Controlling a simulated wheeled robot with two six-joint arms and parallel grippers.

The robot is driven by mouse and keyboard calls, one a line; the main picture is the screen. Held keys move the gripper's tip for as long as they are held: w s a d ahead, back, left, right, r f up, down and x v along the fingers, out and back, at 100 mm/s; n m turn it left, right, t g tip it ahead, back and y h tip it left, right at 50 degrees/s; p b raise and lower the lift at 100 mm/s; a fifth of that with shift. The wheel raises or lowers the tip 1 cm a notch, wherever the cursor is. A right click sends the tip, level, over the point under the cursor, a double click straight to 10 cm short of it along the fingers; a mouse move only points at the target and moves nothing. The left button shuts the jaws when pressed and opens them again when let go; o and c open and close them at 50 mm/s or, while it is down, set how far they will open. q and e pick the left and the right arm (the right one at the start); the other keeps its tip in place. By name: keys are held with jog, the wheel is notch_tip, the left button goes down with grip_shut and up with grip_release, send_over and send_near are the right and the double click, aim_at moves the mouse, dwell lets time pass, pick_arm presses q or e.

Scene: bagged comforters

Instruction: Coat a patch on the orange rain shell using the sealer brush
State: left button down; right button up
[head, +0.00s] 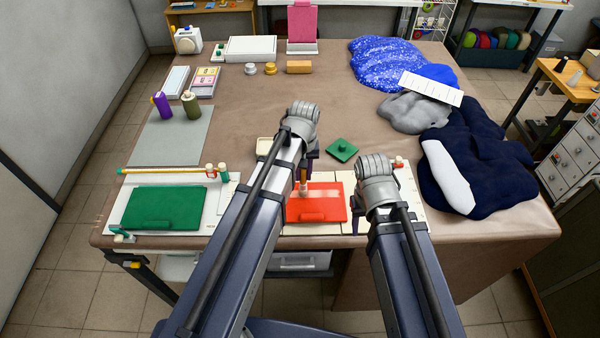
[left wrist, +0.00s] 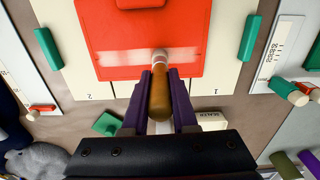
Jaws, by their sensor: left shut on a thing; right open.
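The orange rain shell (head: 325,209) lies flat on a pale board (head: 412,212) at the table's front. My left gripper (head: 303,172) is shut on the wooden handle of the sealer brush (left wrist: 160,95). In the left wrist view the bristles touch or hover just over the shell (left wrist: 130,22); I cannot tell which. A whitish, translucent streak (left wrist: 120,60) runs across the shell on both sides of the brush tip. My right gripper (head: 360,212) is open and empty beside the shell's right edge, its fingertips partly hidden.
A container labelled sealer (left wrist: 212,117) stands by the board. A green piece (head: 341,150) lies behind it. A second board with a green panel (head: 163,208) is to the left. Dark blue (head: 490,155) and grey (head: 412,114) bundles fill the right side. The table's middle is clear.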

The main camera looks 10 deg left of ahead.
pick_arm(q)
jog(key=shift+w+d, duration=0.15)
jog(key=shift+d, duration=0.5)
jog(key=shift+w+d, duration=0.15)
jog(key=shift+d, duration=0.45)
jog(key=shift+d, duration=0.15)
jog(key=d, duration=0.2)
jog(key=shift+w+d, duration=0.4)
jog(key=shift+d, duration=0.1)
jog(key=d, duration=0.3)
jog(key=shift+w+f, duration=0.1)
jog(key=shift+w, duration=0.3)
jog(key=shift+s+a, duration=0.1)
